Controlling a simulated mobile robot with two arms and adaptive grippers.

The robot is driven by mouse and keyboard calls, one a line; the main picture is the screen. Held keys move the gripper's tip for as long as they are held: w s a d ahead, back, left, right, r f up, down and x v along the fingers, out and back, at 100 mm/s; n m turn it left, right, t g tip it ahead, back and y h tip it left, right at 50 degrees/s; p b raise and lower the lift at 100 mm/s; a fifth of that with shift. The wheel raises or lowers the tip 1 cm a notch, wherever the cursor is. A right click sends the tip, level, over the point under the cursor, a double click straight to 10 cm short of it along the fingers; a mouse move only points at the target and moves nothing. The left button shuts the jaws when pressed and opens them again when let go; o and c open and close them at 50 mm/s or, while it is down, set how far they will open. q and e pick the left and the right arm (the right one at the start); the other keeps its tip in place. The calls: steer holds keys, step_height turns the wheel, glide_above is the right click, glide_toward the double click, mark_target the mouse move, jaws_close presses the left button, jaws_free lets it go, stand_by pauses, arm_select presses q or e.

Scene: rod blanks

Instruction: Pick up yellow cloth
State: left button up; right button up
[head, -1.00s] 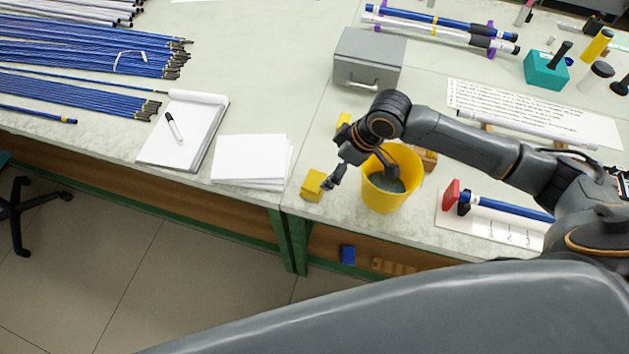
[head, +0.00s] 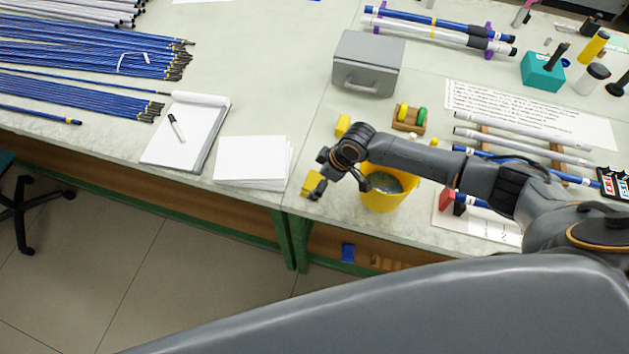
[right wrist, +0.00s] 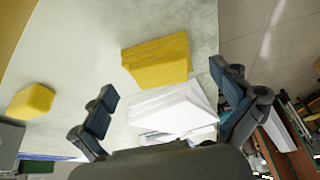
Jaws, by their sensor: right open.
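The yellow cloth (head: 309,183) looks like a folded, layered block lying flat on the table near its front edge. In the right wrist view the cloth (right wrist: 158,60) lies ahead of the fingertips, between their lines. My right gripper (head: 318,187) is at the right side of the cloth in the head view and partly covers it. In the right wrist view the gripper (right wrist: 168,88) has its fingers wide apart with nothing held. I cannot tell whether a finger touches the cloth. My left gripper is not in view.
A yellow bucket (head: 385,199) stands just right of the gripper, under my forearm. A yellow sponge-like block (head: 343,125) lies behind. White paper (head: 250,160) lies left of the cloth. A grey box (head: 368,63) stands farther back. The table's front edge is close.

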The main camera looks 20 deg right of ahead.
mark_target(316, 182)
steer(key=shift+x, duration=1.15)
steer(key=c, duration=1.1)
steer(key=shift+r, duration=0.1)
step_height(316, 182, up, 10)
steer(key=b, duration=0.1)
steer(key=shift+b, duration=0.4)
